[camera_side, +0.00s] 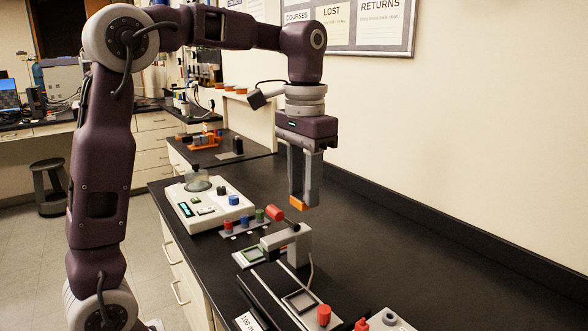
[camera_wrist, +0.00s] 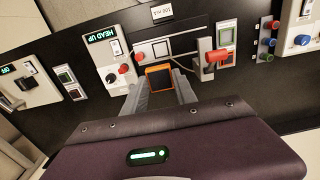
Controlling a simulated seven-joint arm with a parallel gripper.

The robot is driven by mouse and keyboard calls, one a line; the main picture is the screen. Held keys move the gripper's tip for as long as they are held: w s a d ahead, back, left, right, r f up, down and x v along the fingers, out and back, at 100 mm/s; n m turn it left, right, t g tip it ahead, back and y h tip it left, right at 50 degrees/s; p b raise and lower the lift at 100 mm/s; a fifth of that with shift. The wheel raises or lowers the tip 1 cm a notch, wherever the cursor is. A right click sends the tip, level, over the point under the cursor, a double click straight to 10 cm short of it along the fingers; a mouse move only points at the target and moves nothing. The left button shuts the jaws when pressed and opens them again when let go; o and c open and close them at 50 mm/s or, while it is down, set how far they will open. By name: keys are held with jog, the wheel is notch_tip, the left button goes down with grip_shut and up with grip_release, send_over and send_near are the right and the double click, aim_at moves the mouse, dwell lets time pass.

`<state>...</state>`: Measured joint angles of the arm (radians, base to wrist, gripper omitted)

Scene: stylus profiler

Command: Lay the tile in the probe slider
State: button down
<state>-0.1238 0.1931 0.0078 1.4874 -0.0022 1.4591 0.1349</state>
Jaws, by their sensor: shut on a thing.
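The tile, with an orange rim and a dark face, is held between the fingertips of my gripper (camera_side: 303,196). Its orange edge (camera_side: 299,203) shows below the fingers in the side view, raised well above the bench. In the wrist view, the tile (camera_wrist: 159,78) sits between the fingertips (camera_wrist: 160,88). The probe slider (camera_side: 285,300) is a dark strip with a framed square pocket and a red knob (camera_side: 324,316). In the wrist view, the slider (camera_wrist: 181,44) lies just beyond the tile, and its pocket looks empty.
A grey bracket (camera_side: 298,247) with a red-ended lever (camera_side: 276,214) stands over the slider's far end. Beyond it are a peg rack (camera_side: 243,228) and a white instrument (camera_side: 212,211) with a clear dome. A "HEAD UP" readout (camera_wrist: 101,37) stands left. The bench right of the bracket is clear.

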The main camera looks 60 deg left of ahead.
notch_tip(320, 180, down, 17)
jog(key=shift+a, duration=0.15)
jog(key=shift+f, duration=0.1)
send_over(301, 302)
jog(key=shift+f, duration=2.45)
jog(key=shift+f, duration=0.4)
jog(key=shift+f, duration=0.35)
jog(key=c, duration=0.9)
grip_release()
jog(key=shift+c, duration=0.5)
notch_tip(301, 302, up, 7)
